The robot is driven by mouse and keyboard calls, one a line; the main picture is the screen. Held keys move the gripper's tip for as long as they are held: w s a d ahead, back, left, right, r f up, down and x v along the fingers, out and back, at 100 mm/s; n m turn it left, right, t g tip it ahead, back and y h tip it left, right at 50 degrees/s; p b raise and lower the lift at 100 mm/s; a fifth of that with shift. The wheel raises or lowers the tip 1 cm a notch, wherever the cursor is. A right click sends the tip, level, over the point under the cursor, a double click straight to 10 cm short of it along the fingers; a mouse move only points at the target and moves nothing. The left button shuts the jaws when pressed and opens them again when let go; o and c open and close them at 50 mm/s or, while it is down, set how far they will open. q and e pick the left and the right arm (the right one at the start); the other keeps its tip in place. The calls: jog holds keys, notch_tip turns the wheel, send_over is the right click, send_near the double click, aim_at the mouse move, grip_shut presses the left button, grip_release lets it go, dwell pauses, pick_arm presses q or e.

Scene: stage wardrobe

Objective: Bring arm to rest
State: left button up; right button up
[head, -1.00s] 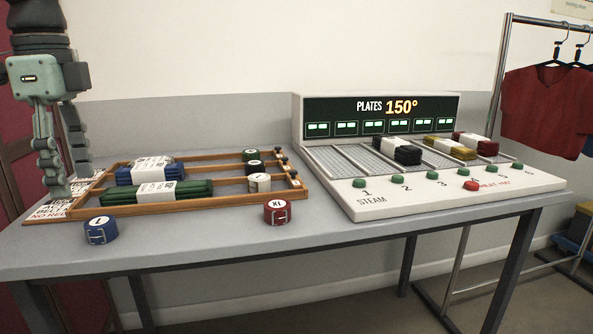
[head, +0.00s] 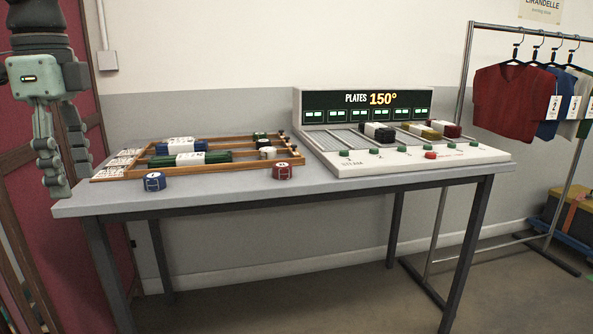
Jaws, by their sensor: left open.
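My left gripper (head: 68,178) hangs pointing down at the far left of the head view, with its two green fingers apart and nothing between them. It is beside the left end of the grey table (head: 330,197), in front of the dark red door. My right gripper is not in view. On the table a wooden rack (head: 240,169) holds a blue roll (head: 203,146), a green roll (head: 215,157) and several small round pieces at its right end.
A blue roll (head: 153,181) and a red roll (head: 283,172) lie in front of the rack. A white steam-plate unit (head: 460,156) reading 150° holds black, yellow and red bundles. A clothes rail (head: 468,70) with shirts stands right. Floor before the table is clear.

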pick_arm(q)
jog(key=w+a+f+n+t+h, duration=0.1)
jog(key=w+a+f+t+h, duration=0.6)
jog(key=w+f+t+h, duration=0.35)
jog(key=s+a+f+n+t+y, duration=0.2)
jog(key=a+f+n+y, duration=0.15)
jog(key=f, duration=0.25)
jog(key=s+a+f+n+t+y+p, duration=0.1)
jog(key=a+f+n+y, duration=0.2)
jog(key=f, duration=0.4)
jog(key=s+a+f+n+t+y, duration=0.2)
jog(key=a+f+y, duration=0.1)
jog(key=f+y, duration=0.25)
jog(key=s+f+n+g+y, duration=0.25)
jog(key=s+f, duration=0.35)
jog(key=f, duration=0.5)
jog(key=s+d+f+n+g+h, duration=0.1)
jog(key=s+d+f+g+h, duration=0.1)
jog(key=s+d+f+g, duration=0.7)
jog(key=s+d+f, duration=0.7)
jog(key=s+d, duration=0.1)
jog(key=d, duration=0.3)
jog(key=shift+s+f+n+p, duration=0.25)
jog(key=shift+s+n+p, duration=0.1)
jog(key=shift+n, duration=0.05)
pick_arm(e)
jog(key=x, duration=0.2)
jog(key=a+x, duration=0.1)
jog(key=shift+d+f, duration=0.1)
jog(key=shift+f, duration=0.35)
